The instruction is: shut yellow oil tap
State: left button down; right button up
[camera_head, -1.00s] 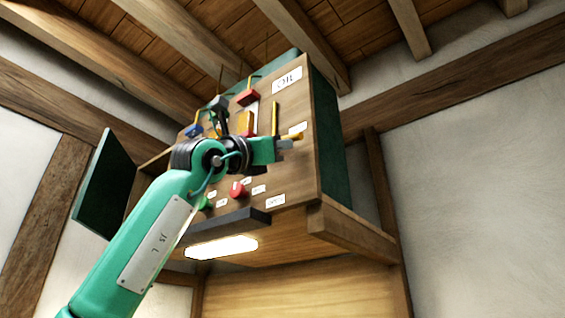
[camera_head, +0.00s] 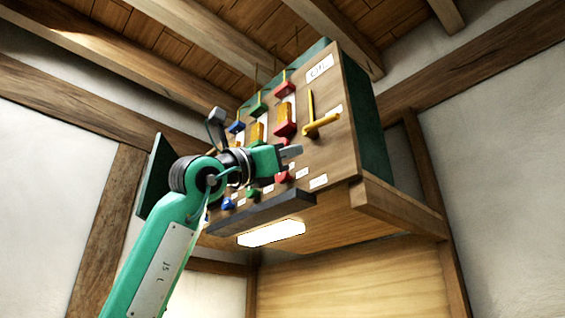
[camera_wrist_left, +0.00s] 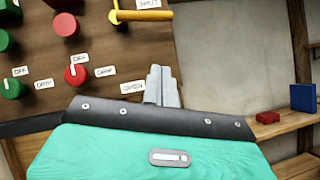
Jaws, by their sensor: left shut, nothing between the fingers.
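The yellow oil tap (camera_head: 322,124) is on the right part of a wooden panel, below a thin yellow pipe. Its lever sticks out sideways to the right and lies roughly level in the left wrist view (camera_wrist_left: 145,15), just under a SHUT label (camera_wrist_left: 150,4). An OPEN label (camera_wrist_left: 132,88) sits lower on the panel. My left gripper (camera_head: 291,152) is shut and empty, below and left of the tap in the head view. Its closed fingers (camera_wrist_left: 163,86) show below the lever in the wrist view, apart from it. My right gripper is in neither view.
The panel (camera_head: 345,150) also carries red, green and blue taps and small round knobs, including a red knob (camera_wrist_left: 75,76) near my fingers. A dark ledge (camera_head: 262,212) runs along its bottom. A shelf with a blue box (camera_wrist_left: 303,97) and a red block (camera_wrist_left: 267,117) stands right.

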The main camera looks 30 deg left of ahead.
pick_arm(q)
jog(key=shift+s+a+f, duration=0.1)
jog(key=shift+s+f, duration=0.2)
jog(key=shift+s, duration=0.2)
jog(key=shift+s+a+f, duration=0.1)
jog(key=shift+s+f, duration=0.15)
jog(key=shift+s, duration=0.2)
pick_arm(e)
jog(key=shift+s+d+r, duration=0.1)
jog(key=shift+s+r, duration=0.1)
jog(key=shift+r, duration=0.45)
pick_arm(q)
jog(key=shift+d, duration=0.15)
